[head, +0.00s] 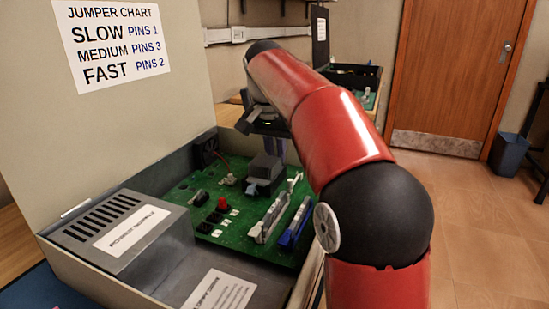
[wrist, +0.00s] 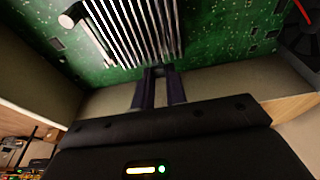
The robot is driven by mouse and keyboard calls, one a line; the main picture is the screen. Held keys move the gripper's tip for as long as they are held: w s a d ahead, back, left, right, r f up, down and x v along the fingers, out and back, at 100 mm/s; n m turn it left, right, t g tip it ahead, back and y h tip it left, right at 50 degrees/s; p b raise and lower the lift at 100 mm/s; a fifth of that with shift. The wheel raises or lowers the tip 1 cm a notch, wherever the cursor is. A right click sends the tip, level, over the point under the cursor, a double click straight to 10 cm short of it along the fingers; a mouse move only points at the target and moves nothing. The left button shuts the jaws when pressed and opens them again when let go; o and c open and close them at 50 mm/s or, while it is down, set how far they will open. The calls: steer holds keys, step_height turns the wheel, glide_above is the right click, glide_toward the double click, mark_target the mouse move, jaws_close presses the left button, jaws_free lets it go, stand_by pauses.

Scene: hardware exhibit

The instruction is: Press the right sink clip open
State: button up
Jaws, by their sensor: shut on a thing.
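The heat sink (head: 265,168) is a grey block on the green circuit board (head: 185,190) inside the open case. In the wrist view its pale fins (wrist: 135,25) fill the upper middle. My gripper (wrist: 158,72) is at the near edge of the fins, its dark fingers close together with a small part between the tips. I cannot tell clearly whether that part is the right sink clip. A pale lever with a round end (wrist: 70,18) lies beside the fins. In the head view my gripper (head: 276,158) points down behind and right of the heat sink, partly hidden by my red arm.
A labelled power supply box (head: 125,235) fills the case's left side. A red-topped part (head: 221,203), a grey slot (head: 268,218) and a blue slot (head: 296,222) stand on the board. The raised lid (head: 150,120) is behind. Open floor (head: 480,240) lies right.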

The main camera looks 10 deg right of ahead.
steer(key=shift+w+d+f+p, duration=0.35)
steer(key=shift+w+f+p, duration=0.1)
steer(key=shift+w+f, duration=0.05)
stand_by(1.0)
steer(key=o, duration=0.4)
steer(key=shift+r, duration=0.1)
stand_by(0.4)
steer(key=shift+w+d+v, duration=0.15)
steer(key=shift+w+v, duration=0.05)
steer(key=shift+v, duration=0.9)
steer(key=shift+w+d+v, duration=0.15)
steer(key=shift+w+v, duration=0.1)
steer(key=shift+v, duration=0.9)
steer(key=shift+w+d+v, duration=0.15)
steer(key=shift+w+v, duration=0.05)
steer(key=shift+v, duration=0.9)
steer(key=shift+r, duration=0.2)
